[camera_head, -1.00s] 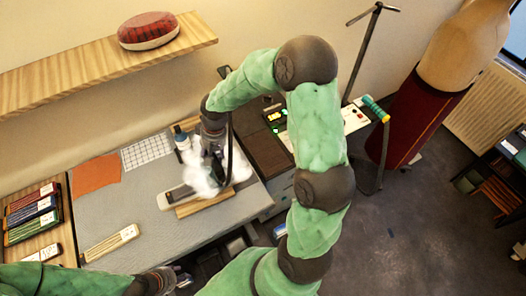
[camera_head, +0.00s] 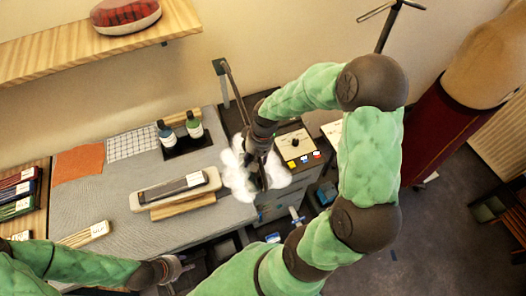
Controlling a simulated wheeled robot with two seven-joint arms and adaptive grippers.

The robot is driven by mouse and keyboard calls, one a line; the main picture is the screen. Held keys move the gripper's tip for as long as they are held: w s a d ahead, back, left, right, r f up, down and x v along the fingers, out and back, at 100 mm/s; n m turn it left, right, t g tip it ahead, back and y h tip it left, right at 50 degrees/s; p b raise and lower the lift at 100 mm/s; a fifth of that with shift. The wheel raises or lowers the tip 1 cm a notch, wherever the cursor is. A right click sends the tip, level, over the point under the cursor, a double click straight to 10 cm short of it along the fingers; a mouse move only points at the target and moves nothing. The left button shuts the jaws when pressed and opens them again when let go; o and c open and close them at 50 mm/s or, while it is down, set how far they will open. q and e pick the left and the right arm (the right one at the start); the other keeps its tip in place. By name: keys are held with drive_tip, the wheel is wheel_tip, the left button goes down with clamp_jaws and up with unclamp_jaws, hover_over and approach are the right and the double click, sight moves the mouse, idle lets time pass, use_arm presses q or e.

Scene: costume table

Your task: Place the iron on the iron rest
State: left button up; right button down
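The iron rest (camera_head: 203,190) appears to be the pale wooden stand with a dark strip on top, on the grey worktable. It is empty. My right gripper (camera_head: 262,176) points down to the right of the rest, by the table's right edge. White puffs like steam surround its fingertips. A dark shape shows among the puffs, but I cannot make out the iron clearly there. A dark cord runs from a wall bracket towards this gripper. My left gripper (camera_head: 173,268) is low, in front of the table's front edge, apart from the rest. Its finger gap is too small to read.
Two bottles (camera_head: 194,125) stand in a dark tray behind the rest. An orange cloth (camera_head: 79,163) and a gridded sheet (camera_head: 132,143) lie at the back left. A control box (camera_head: 296,146) is right of my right gripper. A shelf (camera_head: 60,68) overhangs the back.

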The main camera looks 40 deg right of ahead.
drive_tip(key=shift+w+d+f+p, duration=0.2)
drive_tip(key=shift+w+d+f, duration=1.1)
drive_tip(key=shift+d+f, duration=0.6)
drive_tip(key=shift+w+d+f+p, duration=0.15)
drive_tip(key=shift+w+d+f, duration=1.3)
drive_tip(key=shift+f, duration=0.75)
drive_tip(key=shift+w+d+f+p, duration=0.2)
drive_tip(key=shift+w+d+f, duration=1)
drive_tip(key=shift+d+f, duration=0.75)
drive_tip(key=shift+a+f, duration=0.2)
drive_tip(key=shift+f, duration=0.05)
drive_tip(key=c, duration=0.7)
unclamp_jaws()
drive_tip(key=shift+s, duration=0.1)
wheel_tip(320, 180, up, 12)
drive_tip(key=d, duration=0.2)
drive_tip(key=shift+s+b, duration=0.3)
drive_tip(key=shift+s, duration=0.05)
